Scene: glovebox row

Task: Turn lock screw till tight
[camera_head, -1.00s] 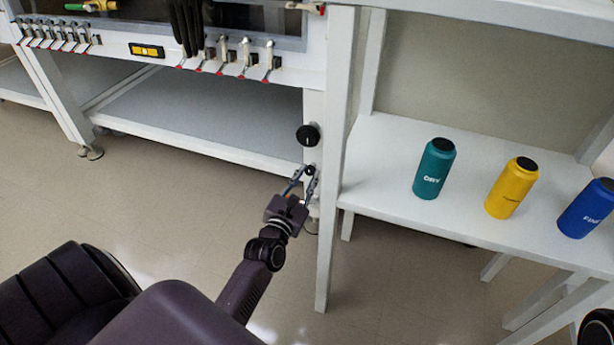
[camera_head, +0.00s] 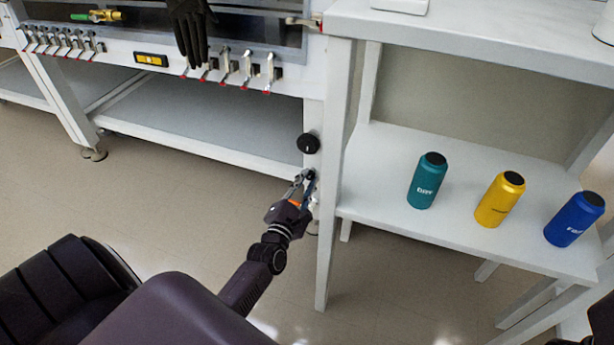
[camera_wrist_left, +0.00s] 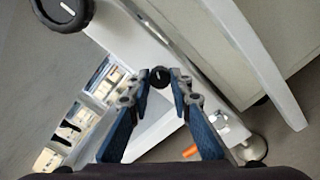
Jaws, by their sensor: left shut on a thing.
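The lock screw, a small black knob (camera_wrist_left: 160,77), sits on the white leg of the glovebox frame, below a larger black dial (camera_head: 308,143). The dial also shows at the upper left of the left wrist view (camera_wrist_left: 62,10). My left gripper (camera_head: 306,178) reaches up to the leg and is shut on the lock screw. In the left wrist view its two blue-sided fingers (camera_wrist_left: 161,84) stand on either side of the small knob. In the head view the fingertips mostly hide the knob. My right gripper is not clearly seen.
A white side table stands right of the leg. Its lower shelf (camera_head: 390,160) holds a teal bottle (camera_head: 427,181), a yellow bottle (camera_head: 499,200) and a blue bottle (camera_head: 574,220). Toggle clamps (camera_head: 248,70) and a black glove (camera_head: 192,30) are on the glovebox front. Open floor lies below.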

